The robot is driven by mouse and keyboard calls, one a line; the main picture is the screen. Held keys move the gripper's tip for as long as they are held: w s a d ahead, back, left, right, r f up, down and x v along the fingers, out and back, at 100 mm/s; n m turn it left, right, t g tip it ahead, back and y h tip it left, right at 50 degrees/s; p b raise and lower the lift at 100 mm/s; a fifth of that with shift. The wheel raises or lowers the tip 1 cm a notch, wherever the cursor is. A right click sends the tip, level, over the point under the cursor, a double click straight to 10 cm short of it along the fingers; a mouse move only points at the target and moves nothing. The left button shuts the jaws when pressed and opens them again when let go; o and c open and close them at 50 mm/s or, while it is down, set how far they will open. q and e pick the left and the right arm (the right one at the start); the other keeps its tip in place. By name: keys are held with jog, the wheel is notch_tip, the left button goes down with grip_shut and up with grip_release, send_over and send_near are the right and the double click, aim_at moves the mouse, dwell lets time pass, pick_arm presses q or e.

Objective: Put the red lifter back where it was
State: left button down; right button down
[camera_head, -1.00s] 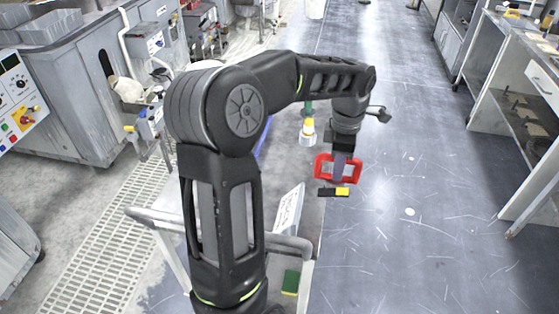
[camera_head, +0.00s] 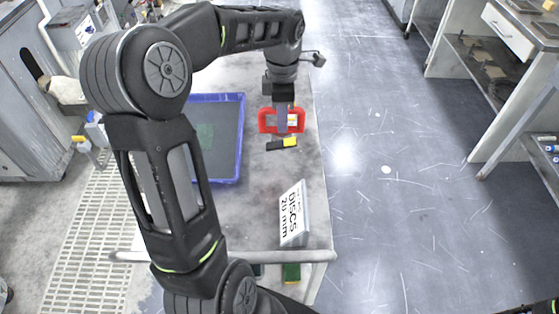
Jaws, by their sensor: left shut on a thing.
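The red lifter (camera_head: 264,122) is a red frame-like handle hanging at the end of my left arm. My left gripper (camera_head: 282,119) points down and is shut on it, with a finger showing in front of the red frame. A small black and yellow piece (camera_head: 283,144) shows just below the lifter; I cannot tell whether it is joined to it. They appear over the right part of the grey table (camera_head: 262,205); the height above it is hard to judge. My right gripper is not in view.
A blue-rimmed tray (camera_head: 241,150) lies on the table left of the lifter, partly hidden by my left arm. A white "DISCS 20 mm" sign (camera_head: 292,213) stands near the front edge. Open floor (camera_head: 400,200) lies right of the table, then a workbench (camera_head: 495,65).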

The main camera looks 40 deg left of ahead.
aim_at(282, 136)
pick_arm(q)
jog(key=shift+f+p, duration=0.55)
jog(key=shift+f, duration=2.5)
jog(key=shift+f+p, duration=0.4)
jog(key=shift+f, duration=1.25)
jog(key=shift+a+f, duration=0.1)
jog(key=shift+f, duration=0.15)
jog(key=shift+f, duration=0.15)
jog(key=c, duration=1.3)
grip_release()
